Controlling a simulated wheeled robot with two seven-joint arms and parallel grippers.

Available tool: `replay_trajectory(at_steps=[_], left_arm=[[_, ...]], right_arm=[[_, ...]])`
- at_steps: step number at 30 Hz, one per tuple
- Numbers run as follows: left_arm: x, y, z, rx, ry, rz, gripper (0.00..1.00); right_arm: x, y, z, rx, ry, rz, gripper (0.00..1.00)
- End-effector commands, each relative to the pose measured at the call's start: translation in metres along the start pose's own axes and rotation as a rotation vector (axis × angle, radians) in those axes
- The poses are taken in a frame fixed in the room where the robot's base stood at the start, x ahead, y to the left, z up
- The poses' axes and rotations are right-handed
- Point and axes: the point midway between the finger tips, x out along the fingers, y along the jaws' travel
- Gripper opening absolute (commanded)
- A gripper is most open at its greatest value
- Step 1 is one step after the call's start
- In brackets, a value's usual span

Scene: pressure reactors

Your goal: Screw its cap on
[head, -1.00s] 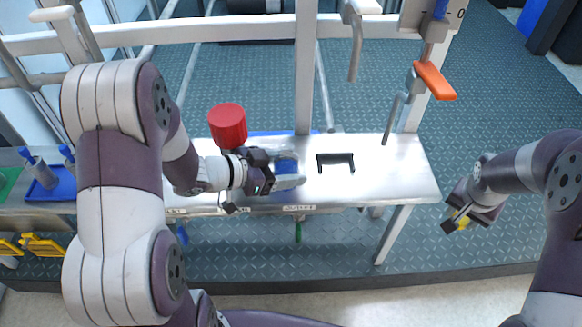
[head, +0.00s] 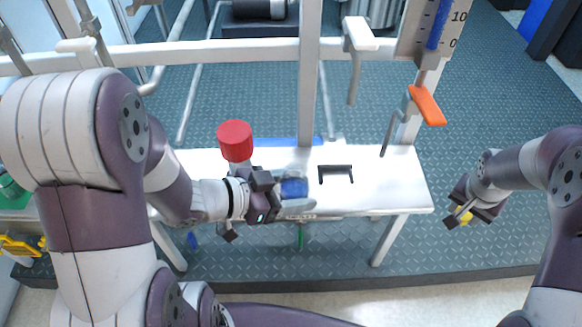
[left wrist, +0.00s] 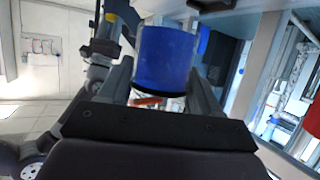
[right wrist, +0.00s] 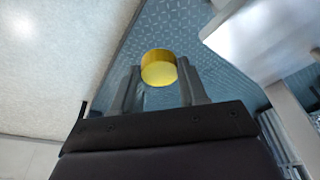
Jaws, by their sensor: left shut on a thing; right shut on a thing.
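My left gripper (head: 284,196) is shut on a blue cylindrical jar (head: 293,187), above the front edge of the white table. In the left wrist view the jar (left wrist: 163,58) sits between the fingers, blue with a pale, clear-looking band at one end. Whether its mouth is open cannot be told. My right gripper (head: 458,213) is shut on a yellow round cap (right wrist: 159,67), seen between its fingertips in the right wrist view. It is right of the table, well apart from the jar. In the head view the cap is mostly hidden by the fingers.
A red-capped container (head: 235,141) stands on the white table (head: 390,185) behind my left gripper. A black handle-shaped piece (head: 336,174) lies right of the jar. A frame post (head: 309,80) and an orange lever (head: 427,105) rise behind. Space between the grippers looks open.

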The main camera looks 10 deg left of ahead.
Motion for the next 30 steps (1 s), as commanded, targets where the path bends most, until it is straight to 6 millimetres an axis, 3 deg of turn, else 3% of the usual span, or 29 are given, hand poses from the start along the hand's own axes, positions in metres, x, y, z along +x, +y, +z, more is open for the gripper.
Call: replay_trajectory(at_steps=[6, 18, 19, 23, 30], left_arm=[[-0.012, 0.021, -0.011, 0.0, 0.001, 0.0, 0.19], [-0.013, 0.024, -0.011, 0.001, 0.001, 0.0, 0.19], [-0.013, 0.024, -0.011, 0.001, 0.001, 0.0, 0.53], [-0.013, 0.024, -0.011, 0.001, 0.001, 0.0, 0.11], [-0.013, 0.024, -0.011, 0.0, 0.001, 0.0, 0.08]], right_arm=[[-0.011, 0.0, -0.003, 0.0, 0.0, 0.0, 0.15], [-0.011, 0.0, -0.003, 0.0, 0.0, 0.0, 0.15], [-0.011, 0.0, -0.003, 0.0, 0.0, 0.0, 0.15], [-0.011, 0.0, -0.003, 0.0, 0.0, 0.0, 0.15], [-0.011, 0.0, -0.003, 0.0, 0.0, 0.0, 0.15]])
